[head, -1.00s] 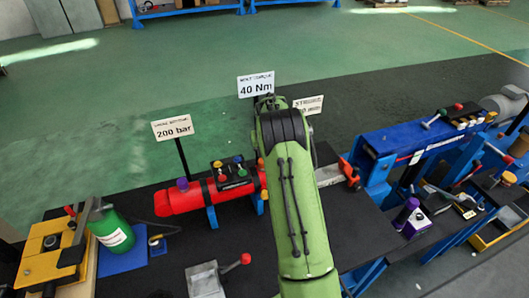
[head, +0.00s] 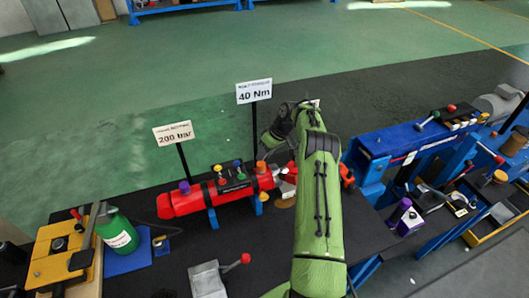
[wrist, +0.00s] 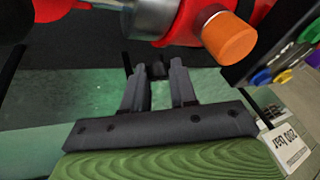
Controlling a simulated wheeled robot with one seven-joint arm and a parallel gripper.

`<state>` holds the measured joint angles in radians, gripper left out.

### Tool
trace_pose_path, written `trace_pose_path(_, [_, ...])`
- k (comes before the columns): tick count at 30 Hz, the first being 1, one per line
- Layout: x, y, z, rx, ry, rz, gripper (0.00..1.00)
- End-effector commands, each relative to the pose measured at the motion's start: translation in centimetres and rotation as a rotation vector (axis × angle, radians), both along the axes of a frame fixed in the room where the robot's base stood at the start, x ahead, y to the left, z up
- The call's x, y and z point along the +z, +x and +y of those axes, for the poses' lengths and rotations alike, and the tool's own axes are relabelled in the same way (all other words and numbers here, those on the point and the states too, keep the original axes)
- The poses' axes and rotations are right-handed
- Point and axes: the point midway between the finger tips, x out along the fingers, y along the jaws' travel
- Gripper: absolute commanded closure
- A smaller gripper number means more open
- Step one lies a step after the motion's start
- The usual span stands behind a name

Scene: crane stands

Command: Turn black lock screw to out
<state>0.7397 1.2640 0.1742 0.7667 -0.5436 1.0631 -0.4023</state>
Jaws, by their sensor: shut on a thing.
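In the wrist view my gripper (wrist: 157,78) has its two dark fingers either side of a small black part (wrist: 157,69), which looks like the black lock screw. The fingers are shut on it, just below a silver rod section (wrist: 152,17) of the red cylinder. An orange knob (wrist: 228,38) sits on the red body to the right of the fingertips. In the head view the red cylinder (head: 180,203) lies on its blue stand, and its orange knob (head: 261,168) shows. My green arm hides the lock screw and most of my gripper there.
Signs reading 200 bar (head: 173,134) and 40 Nm (head: 254,91) stand on posts behind the cylinder. Several coloured knobs sit on its black block (head: 232,181). A green bottle (head: 116,232) is at left, a red-knobbed lever (head: 244,259) in front, a blue cylinder (head: 430,133) at right.

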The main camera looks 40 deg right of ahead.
Motion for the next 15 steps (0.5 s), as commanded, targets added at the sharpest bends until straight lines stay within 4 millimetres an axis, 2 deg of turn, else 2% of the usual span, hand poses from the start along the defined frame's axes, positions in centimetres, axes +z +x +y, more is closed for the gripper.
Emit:
trace_pose_path(13, [0.05, 0.03, -0.04, 0.009, 0.005, -0.002, 1.00])
trace_pose_path(14, [0.05, 0.03, -0.04, 0.009, 0.005, -0.002, 0.72])
trace_pose_path(15, [0.05, 0.03, -0.05, 0.009, 0.005, -0.002, 0.66])
